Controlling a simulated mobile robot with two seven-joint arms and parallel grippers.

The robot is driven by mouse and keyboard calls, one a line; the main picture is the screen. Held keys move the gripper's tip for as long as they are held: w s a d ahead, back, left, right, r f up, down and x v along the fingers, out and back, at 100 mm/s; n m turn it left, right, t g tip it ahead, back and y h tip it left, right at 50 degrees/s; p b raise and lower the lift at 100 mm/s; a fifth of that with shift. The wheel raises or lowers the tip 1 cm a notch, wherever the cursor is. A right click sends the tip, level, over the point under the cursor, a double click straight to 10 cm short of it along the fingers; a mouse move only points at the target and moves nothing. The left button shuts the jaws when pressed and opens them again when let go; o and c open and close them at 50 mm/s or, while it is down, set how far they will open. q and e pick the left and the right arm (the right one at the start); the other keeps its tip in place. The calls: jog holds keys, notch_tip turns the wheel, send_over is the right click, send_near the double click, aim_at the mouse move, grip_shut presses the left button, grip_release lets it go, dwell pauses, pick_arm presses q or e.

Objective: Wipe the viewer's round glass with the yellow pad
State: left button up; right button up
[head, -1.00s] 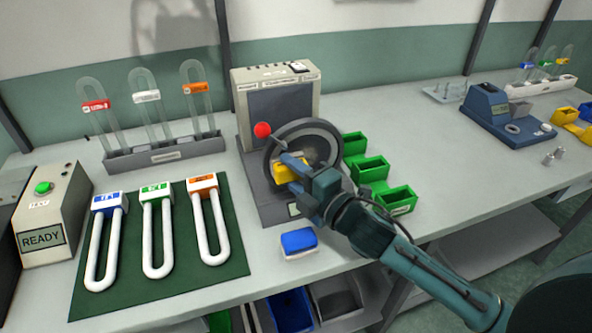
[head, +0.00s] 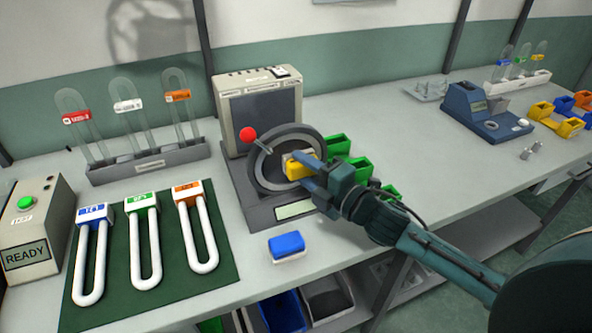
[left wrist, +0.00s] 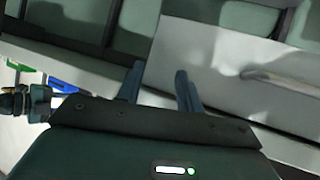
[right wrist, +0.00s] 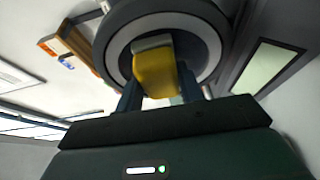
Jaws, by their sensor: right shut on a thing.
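The viewer (head: 258,103) is a grey box on a dark base with a round glass in a thick dark ring (head: 262,172) and a red ball-topped lever (head: 247,134). My right gripper (head: 305,172) is shut on the yellow pad (head: 300,168) in front of the ring's right part. In the right wrist view the pad (right wrist: 155,75) stands between the fingers, against or just before the round glass (right wrist: 188,47); I cannot tell if it touches. The pad hides part of the glass. My left gripper (left wrist: 160,85) is open and empty, away from the viewer.
A blue pad (head: 287,245) lies before the viewer. Green bins (head: 362,167) stand close at its right, partly behind my arm. White U-tubes lie on a green mat (head: 205,270) at left, with a tube rack (head: 150,163) behind. The table's right middle is clear.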

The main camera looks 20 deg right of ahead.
jog(key=shift+d, duration=0.8)
jog(key=shift+d+r, duration=0.1)
jog(key=shift+d, duration=0.05)
jog(key=shift+a+p, duration=0.95)
jog(key=shift+a, duration=2.8)
jog(key=shift+s, duration=0.1)
send_near(264, 166)
jog(key=shift+s+a+f+p, duration=0.1)
jog(key=shift+a+p, duration=0.05)
jog(key=shift+a, duration=0.45)
jog(key=shift+s+a+f+p, duration=0.1)
jog(key=shift+a+p, duration=0.05)
jog(key=shift+a, duration=0.4)
